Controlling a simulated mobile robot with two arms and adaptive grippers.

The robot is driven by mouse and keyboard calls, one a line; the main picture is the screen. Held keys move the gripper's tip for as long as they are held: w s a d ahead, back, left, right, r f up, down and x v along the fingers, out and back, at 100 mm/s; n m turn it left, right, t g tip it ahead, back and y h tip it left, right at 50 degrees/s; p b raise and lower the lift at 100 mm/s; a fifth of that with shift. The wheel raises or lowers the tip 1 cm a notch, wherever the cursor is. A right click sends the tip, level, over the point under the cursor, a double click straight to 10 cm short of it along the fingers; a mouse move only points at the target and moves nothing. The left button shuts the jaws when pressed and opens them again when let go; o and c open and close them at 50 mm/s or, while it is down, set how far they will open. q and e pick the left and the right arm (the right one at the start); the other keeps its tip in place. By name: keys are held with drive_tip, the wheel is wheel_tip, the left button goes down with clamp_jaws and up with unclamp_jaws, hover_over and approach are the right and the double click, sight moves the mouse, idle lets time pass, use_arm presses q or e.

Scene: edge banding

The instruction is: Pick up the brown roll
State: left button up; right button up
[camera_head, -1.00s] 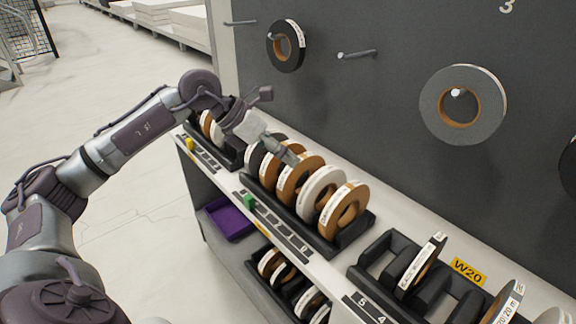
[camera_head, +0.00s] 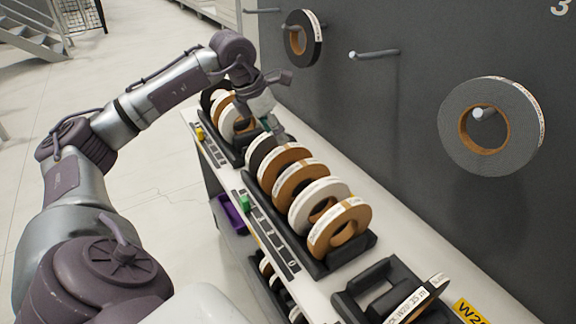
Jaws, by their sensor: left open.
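Several rolls stand upright in a black rack on the shelf. Brown ones show at the front end, a brown roll (camera_head: 352,216), and in the middle, a brown roll (camera_head: 290,180) and another brown roll (camera_head: 275,160). A white roll (camera_head: 312,198) stands between the front brown roll and the middle ones. I cannot tell which brown roll the task means. My left gripper (camera_head: 274,128) is open and empty, above the far end of this rack near a dark roll (camera_head: 261,148). My right gripper is not in view.
Rolls hang on wall pegs, a grey one (camera_head: 492,100) and a black one (camera_head: 297,40). An empty peg (camera_head: 375,54) juts out between them. Another rack (camera_head: 375,285) stands front right. A purple bin (camera_head: 233,213) and more rolls sit below. Floor at left is clear.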

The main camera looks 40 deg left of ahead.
sight(284, 147)
use_arm(q)
drive_tip(key=x, duration=0.3)
drive_tip(key=shift+r, duration=0.1)
drive_tip(key=shift+w+d+f, duration=0.1)
drive_tip(key=shift+w+f, duration=0.2)
drive_tip(key=shift+f, duration=0.15)
drive_tip(key=p+x, duration=0.2)
drive_tip(key=x, duration=0.2)
drive_tip(key=shift+f, duration=0.25)
drive_tip(key=shift+w+f, duration=0.1)
drive_tip(key=shift+f, duration=0.15)
drive_tip(key=c, duration=0.4)
clamp_jaws()
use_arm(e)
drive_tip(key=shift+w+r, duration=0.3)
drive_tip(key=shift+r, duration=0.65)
use_arm(q)
drive_tip(key=shift+r, duration=0.1)
